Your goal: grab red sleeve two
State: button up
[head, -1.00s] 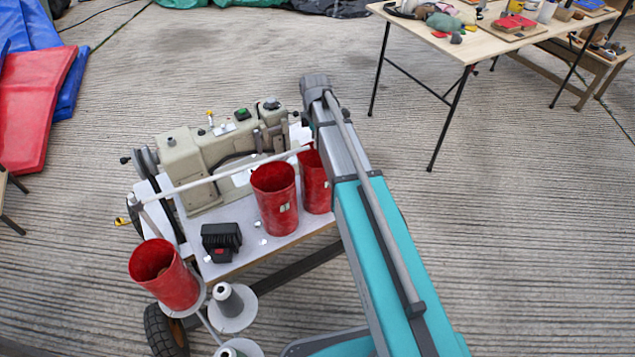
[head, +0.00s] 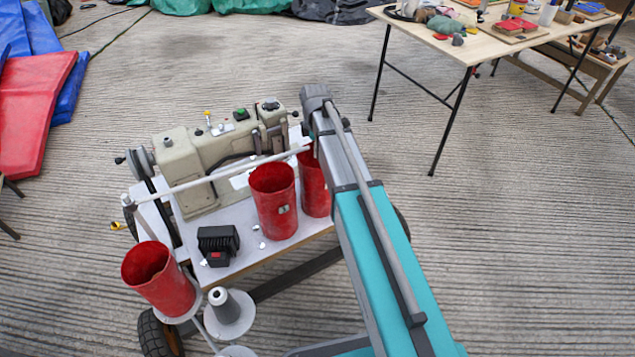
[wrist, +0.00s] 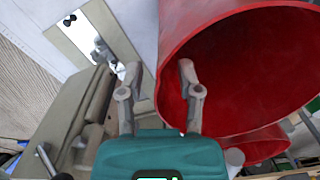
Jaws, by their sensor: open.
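Three red sleeves show in the head view; no marking I can read tells which is two. One red sleeve (head: 275,215) stands on the sewing table, another red sleeve (head: 313,190) stands just right of it, partly hidden by my arm, and a third red sleeve (head: 165,285) leans at the front left above a spool stand. In the wrist view a large red sleeve (wrist: 240,75) fills the upper right, its open mouth facing me. My gripper (wrist: 159,68) is open; its left finger is outside the rim and its right finger overlaps the mouth. Contact cannot be told.
A beige sewing machine (head: 200,160) stands behind the sleeves, and a thin grey rod (head: 225,173) crosses above the table. A black box (head: 218,240) lies on the table. Grey spools (head: 228,305) stand at the front. A wooden table (head: 480,45) is at upper right; the floor between is clear.

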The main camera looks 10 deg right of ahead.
grip_shut()
jog(key=shift+r, duration=0.2)
dwell(0.6)
jog(key=shift+r+p, duration=0.7)
jog(key=shift+p, duration=0.25)
jog(key=s+d, duration=0.2)
jog(key=s, duration=0.6)
jog(key=s+d, duration=0.3)
jog(key=s, duration=0.6)
jog(key=shift+d+f, duration=0.15)
jog(key=shift+d, duration=0.15)
